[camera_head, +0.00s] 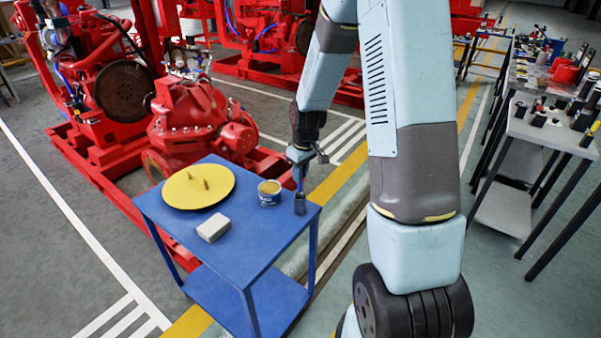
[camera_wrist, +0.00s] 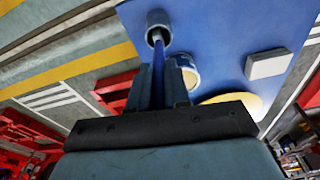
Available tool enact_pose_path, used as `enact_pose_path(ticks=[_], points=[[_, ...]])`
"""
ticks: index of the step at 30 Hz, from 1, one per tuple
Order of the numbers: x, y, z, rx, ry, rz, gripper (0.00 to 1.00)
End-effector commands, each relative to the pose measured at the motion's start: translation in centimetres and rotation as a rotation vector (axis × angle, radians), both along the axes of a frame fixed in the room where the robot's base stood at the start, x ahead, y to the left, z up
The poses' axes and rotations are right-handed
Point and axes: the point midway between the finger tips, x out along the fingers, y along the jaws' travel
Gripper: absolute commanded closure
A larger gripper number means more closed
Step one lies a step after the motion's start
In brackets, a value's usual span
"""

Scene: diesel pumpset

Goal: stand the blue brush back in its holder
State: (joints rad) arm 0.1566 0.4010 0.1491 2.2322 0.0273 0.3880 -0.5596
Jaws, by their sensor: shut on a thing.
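My gripper (camera_head: 299,160) is shut on the blue brush (camera_wrist: 158,70) above the right corner of the blue table. The brush points down from the fingers (camera_wrist: 160,82), roughly upright, and shows as a thin blue strip in the head view (camera_head: 300,180). The holder is a small dark grey cup (camera_head: 300,204) standing on the table directly below it; it also shows in the wrist view (camera_wrist: 158,21). The brush's lower end lines up with the holder's mouth. I cannot tell whether it is just above the rim or slightly inside.
On the blue table (camera_head: 245,240), an open can (camera_head: 269,193) stands close left of the holder. A yellow round lid (camera_head: 190,188) and a pale block (camera_head: 213,228) lie further left. Red pump machinery (camera_head: 195,120) stands behind. A grey bench (camera_head: 545,128) with tools is far right.

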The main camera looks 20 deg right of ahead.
Motion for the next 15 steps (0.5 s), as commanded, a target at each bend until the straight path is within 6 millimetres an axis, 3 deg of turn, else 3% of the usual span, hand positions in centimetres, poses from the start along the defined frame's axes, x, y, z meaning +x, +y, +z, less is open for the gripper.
enact_pose_path(ticks=[15], points=[[0.02,-0.05,-0.79,0.0,0.0,-0.001,1.0]])
